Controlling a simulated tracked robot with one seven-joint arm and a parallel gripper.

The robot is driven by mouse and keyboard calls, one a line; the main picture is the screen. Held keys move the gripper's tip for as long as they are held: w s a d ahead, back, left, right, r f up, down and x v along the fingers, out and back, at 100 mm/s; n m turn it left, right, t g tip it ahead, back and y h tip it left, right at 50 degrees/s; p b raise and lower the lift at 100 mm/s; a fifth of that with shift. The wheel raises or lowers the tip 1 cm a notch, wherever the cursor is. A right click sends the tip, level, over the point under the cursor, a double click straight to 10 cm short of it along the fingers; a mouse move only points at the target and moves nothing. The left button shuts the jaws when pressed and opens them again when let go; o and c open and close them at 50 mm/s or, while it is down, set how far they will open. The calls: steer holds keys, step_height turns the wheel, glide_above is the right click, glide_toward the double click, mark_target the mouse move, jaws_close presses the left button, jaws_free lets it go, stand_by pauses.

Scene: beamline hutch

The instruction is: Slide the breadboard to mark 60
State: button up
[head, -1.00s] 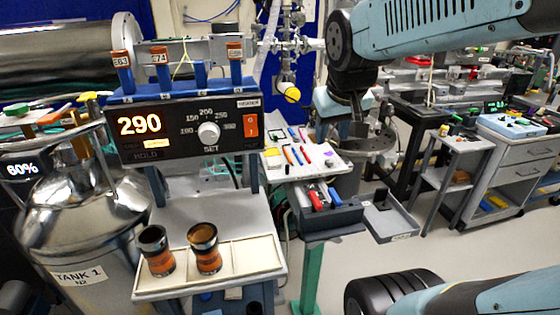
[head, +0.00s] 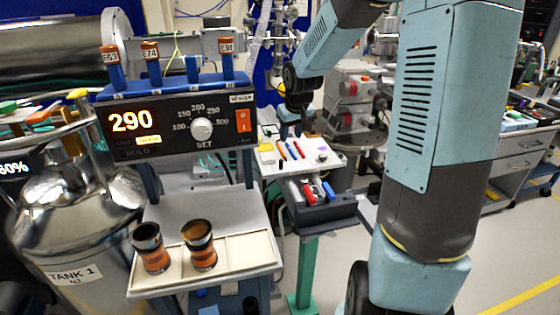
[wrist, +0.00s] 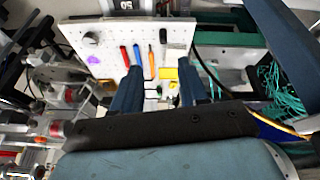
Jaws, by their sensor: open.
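The breadboard is a white perforated board (head: 325,162) beyond the heater stand in the head view, with pens or tools and a black knob on it. In the wrist view the breadboard (wrist: 72,30) fills the upper middle. In the head view my gripper (head: 290,128) is over the board's back part. Contact cannot be told.
A grey open drawer (head: 325,215) with red and blue tools sits below the breadboard. The heater stand (head: 185,125) and two copper-coloured cups on a cream tray (head: 240,255) are at left. Tank 1 (head: 75,235) stands far left. Teal cables (wrist: 285,100) lie beside the board.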

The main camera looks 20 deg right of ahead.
mark_target(282, 160)
steer(key=shift+y, duration=0.4)
steer(key=x, duration=0.6)
steer(key=w+x, duration=0.1)
steer(key=x, duration=1.1)
steer(key=shift+w+d+r, duration=0.2)
steer(key=shift+w+r, duration=0.15)
jaws_close()
